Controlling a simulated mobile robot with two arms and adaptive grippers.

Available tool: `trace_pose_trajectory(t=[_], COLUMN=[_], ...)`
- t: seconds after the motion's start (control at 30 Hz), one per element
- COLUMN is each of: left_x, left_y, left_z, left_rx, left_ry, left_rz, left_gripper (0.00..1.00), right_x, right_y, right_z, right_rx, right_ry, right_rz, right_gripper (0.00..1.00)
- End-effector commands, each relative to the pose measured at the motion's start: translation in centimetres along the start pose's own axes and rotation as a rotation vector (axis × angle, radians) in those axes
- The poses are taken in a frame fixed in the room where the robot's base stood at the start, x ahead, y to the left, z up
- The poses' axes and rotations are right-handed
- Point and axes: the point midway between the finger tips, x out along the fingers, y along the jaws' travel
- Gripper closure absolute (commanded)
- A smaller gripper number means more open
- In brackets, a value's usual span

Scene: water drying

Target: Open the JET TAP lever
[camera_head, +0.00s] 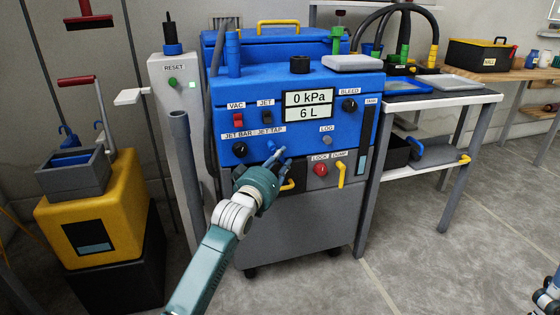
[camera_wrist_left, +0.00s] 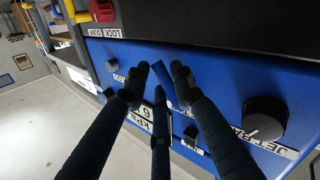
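The blue machine (camera_head: 300,85) carries the JET TAP label (camera_head: 269,130), with my left gripper (camera_head: 277,157) in front of the panel just below it. The gripper largely hides the tap there. In the left wrist view, a small blue lever-like piece (camera_wrist_left: 163,73) shows between the dark fingertips of my left gripper (camera_wrist_left: 158,82). The fingers are spread apart, and I cannot tell whether any of them touches the lever. A small part of my right arm (camera_head: 545,297) shows at the bottom right corner; its finger state is unclear.
The JET BAR knob (camera_head: 240,149) is left of the gripper; it is also in the left wrist view (camera_wrist_left: 265,117). The red LOCK knob (camera_head: 320,170) and yellow DUMP handle (camera_head: 341,174) are right. A grey RESET post (camera_head: 176,150) stands left of the machine.

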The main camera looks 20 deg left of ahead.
Motion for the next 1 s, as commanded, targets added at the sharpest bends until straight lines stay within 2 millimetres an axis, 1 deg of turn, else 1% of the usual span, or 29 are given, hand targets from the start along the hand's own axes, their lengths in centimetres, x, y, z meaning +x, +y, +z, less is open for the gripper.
trace_pose_trajectory(t=[0.03,0.07,0.1,0.27,0.47,0.67,0.8,0.83,0.9,0.97,1.0], left_x=[0.0,0.0,0.0,0.0,-0.1,-0.1,-0.1,-0.2,-0.2,-0.2,-0.2], left_y=[0.0,0.0,0.0,0.0,0.0,0.0,0.0,0.0,-0.1,-0.1,-0.1], left_z=[0.0,0.0,0.0,0.0,-0.1,-0.2,-0.2,-0.2,-0.3,-0.3,-0.3], left_rx=[0.0,0.0,0.0,0.0,0.007,0.027,0.049,0.054,0.065,0.076,0.083], left_ry=[0.0,0.0,0.0,-0.001,-0.006,-0.022,-0.038,-0.041,-0.049,-0.057,-0.061], left_rz=[0.0,0.0,0.0,0.0,-0.003,-0.011,-0.019,-0.02,-0.024,-0.028,-0.03], left_gripper=[0.91,0.97,1.0,1.0,1.0,1.0,1.0,1.0,1.0,1.0,1.0], right_x=[0.0,0.0,0.0,0.0,0.5,1.7,2.8,3.0,2.5,2.0,1.4], right_y=[0.0,0.0,0.0,0.0,0.0,0.0,0.0,0.1,0.5,0.8,0.9], right_z=[0.0,0.0,0.0,0.0,-0.1,-0.3,-0.4,0.8,5.1,7.7,9.4], right_rx=[0.0,0.0,0.0,0.0,0.0,0.0,0.0,-0.004,-0.017,-0.024,-0.028], right_ry=[0.0,0.0,0.0,-0.001,-0.001,-0.001,-0.008,-0.058,-0.241,-0.358,-0.436], right_rz=[0.0,0.0,0.0,0.0,0.0,0.0,0.0,0.001,0.005,0.008,0.01], right_gripper=[1.0,1.0,1.0,1.0,1.0,1.0,1.0,1.0,1.0,1.0,1.0])
